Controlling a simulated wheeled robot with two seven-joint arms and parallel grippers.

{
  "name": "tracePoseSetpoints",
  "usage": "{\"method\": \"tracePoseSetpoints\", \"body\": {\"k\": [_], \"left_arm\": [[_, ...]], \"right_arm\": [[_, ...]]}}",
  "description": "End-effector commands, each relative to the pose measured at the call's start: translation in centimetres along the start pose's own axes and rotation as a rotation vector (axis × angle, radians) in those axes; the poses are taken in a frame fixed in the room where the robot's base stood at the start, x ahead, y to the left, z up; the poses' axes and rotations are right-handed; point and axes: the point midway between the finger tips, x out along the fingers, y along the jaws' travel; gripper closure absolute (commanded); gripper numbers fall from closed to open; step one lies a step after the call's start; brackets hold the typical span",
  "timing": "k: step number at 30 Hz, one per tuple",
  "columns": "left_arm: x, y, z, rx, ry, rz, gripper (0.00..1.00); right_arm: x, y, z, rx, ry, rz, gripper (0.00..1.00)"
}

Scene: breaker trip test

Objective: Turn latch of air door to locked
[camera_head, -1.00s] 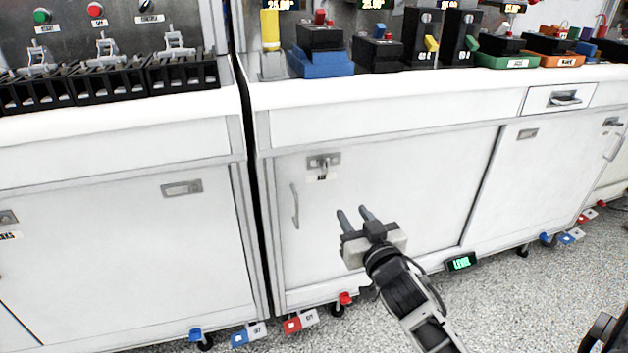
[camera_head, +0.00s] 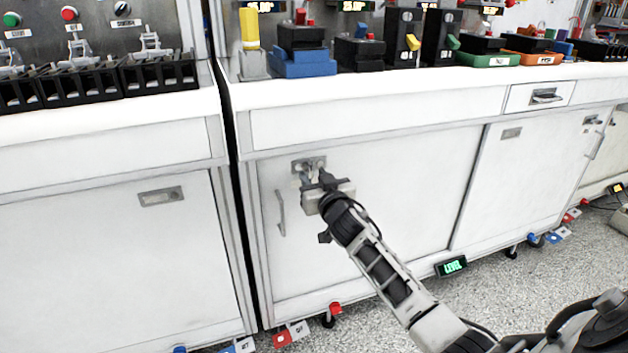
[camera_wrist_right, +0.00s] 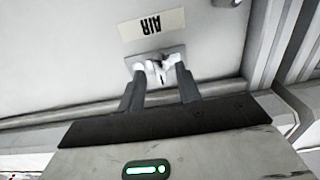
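The air door (camera_head: 400,200) is a white cabinet door with a vertical handle (camera_head: 280,212) near its left edge. Its latch (camera_head: 298,167) is a small metal plate with a turn piece at the door's upper left, partly hidden by my right gripper (camera_head: 313,173). In the right wrist view the latch (camera_wrist_right: 155,66) lies between the fingertips, just below an upside-down "AIR" label (camera_wrist_right: 152,25). My right gripper (camera_wrist_right: 158,80) is open, its two fingers apart on either side of the turn piece. I cannot tell whether they touch it. My left gripper is not in view.
A white counter (camera_head: 400,88) above the door carries breakers and coloured blocks. Another cabinet door (camera_head: 110,255) stands to the left across a dark gap. A "LEVEL" display (camera_head: 452,266) sits at the door's bottom edge.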

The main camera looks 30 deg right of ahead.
Motion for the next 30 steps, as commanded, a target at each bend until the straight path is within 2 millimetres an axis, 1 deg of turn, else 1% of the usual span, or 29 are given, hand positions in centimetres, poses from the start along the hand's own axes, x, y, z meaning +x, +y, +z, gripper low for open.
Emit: {"method": "tracePoseSetpoints", "body": {"k": [3, 11, 12, 14, 15, 16, 25, 30], "left_arm": [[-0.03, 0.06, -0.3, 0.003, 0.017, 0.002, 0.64], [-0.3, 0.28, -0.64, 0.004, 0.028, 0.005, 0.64], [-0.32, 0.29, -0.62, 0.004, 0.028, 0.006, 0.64], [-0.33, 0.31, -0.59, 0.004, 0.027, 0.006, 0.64], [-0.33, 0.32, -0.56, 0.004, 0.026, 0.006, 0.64], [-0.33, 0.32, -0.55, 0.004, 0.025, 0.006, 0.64], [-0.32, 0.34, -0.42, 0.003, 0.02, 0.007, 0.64], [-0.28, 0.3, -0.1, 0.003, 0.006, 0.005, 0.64]], "right_arm": [[0.69, 0.05, 0.0, 0.0, 0.0, 0.001, 0.66], [0.8, 0.05, -0.02, 0.0, -0.001, 0.001, 0.66], [0.79, 0.05, -0.02, 0.0, -0.001, 0.001, 0.69], [0.79, 0.04, -0.02, 0.0, -0.001, 0.001, 0.86], [0.78, 0.04, -0.01, 0.0, -0.001, 0.001, 0.97], [0.78, 0.04, -0.01, 0.0, -0.001, 0.001, 1.0], [0.76, 0.03, -0.01, -0.015, -0.001, 0.001, 1.0], [0.76, 0.03, -0.03, -0.071, -0.001, 0.001, 1.0]]}}
